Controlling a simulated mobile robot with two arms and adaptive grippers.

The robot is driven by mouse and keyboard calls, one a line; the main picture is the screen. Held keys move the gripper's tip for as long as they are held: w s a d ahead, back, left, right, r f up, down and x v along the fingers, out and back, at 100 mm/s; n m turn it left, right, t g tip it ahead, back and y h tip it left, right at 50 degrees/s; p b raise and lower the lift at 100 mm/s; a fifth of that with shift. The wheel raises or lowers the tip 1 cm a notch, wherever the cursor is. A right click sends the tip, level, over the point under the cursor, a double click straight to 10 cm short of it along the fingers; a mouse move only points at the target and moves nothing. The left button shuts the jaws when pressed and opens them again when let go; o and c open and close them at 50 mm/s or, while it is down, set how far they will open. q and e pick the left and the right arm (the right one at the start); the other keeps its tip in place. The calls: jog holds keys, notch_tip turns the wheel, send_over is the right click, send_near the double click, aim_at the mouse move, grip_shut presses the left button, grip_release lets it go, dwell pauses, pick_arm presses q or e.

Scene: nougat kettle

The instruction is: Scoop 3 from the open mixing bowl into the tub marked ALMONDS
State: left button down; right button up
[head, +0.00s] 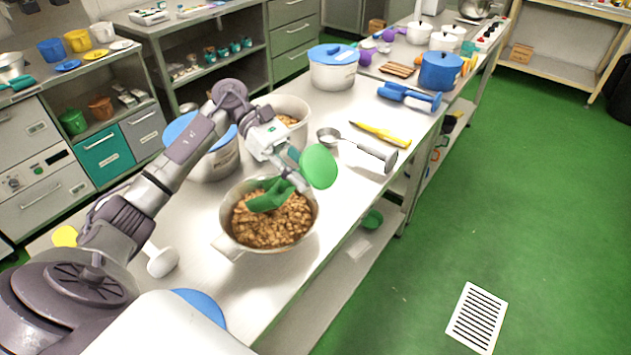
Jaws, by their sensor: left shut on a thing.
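The open mixing bowl (228,236) stands on the steel table and holds brown nut-like pieces (268,226). My left gripper (291,178) is above the bowl's far right side, shut on a green scoop. The green scoop (268,196) has its head low over the pieces inside the bowl; I cannot tell how deep it dips or whether it is loaded. Its round green end disc (318,166) sticks out to the right of the gripper. An open white tub (296,104) with brown contents stands behind, partly hidden by my arm. No ALMONDS marking is readable. My right gripper is not in view.
A blue-lidded tub (215,165) stands behind my left arm, another (333,72) farther back. A metal ladle (355,146), yellow-handled tool (380,134) and blue scoop (408,96) lie to the right. A blue pot (440,72) is beyond. Bare tabletop lies right of the bowl.

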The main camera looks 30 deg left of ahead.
pick_arm(q)
jog(key=shift+a+f+h, duration=0.15)
jog(key=shift+a+h, duration=0.2)
jog(key=shift+h, duration=0.05)
jog(key=shift+f, duration=0.75)
notch_tip(320, 180, down, 7)
jog(key=y+p, duration=0.1)
jog(key=y, duration=0.2)
jog(key=shift+d+p, duration=0.1)
jog(key=shift+p, duration=0.2)
jog(key=f+y+b, duration=0.1)
jog(key=d+f+y, duration=0.1)
jog(key=shift+d+f+n+b, duration=0.2)
jog(key=shift+f+n+b, duration=0.1)
jog(key=shift+b, duration=0.05)
jog(key=shift+w+d+r+y+p, duration=0.1)
jog(key=shift+d+r+y+p, duration=0.2)
jog(key=shift+r+y+p, duration=0.25)
jog(key=d+r+y+p, duration=0.3)
jog(key=r+p, duration=0.2)
jog(key=r, duration=0.2)
jog(key=shift+d+p, duration=0.3)
jog(key=shift+d, duration=0.1)
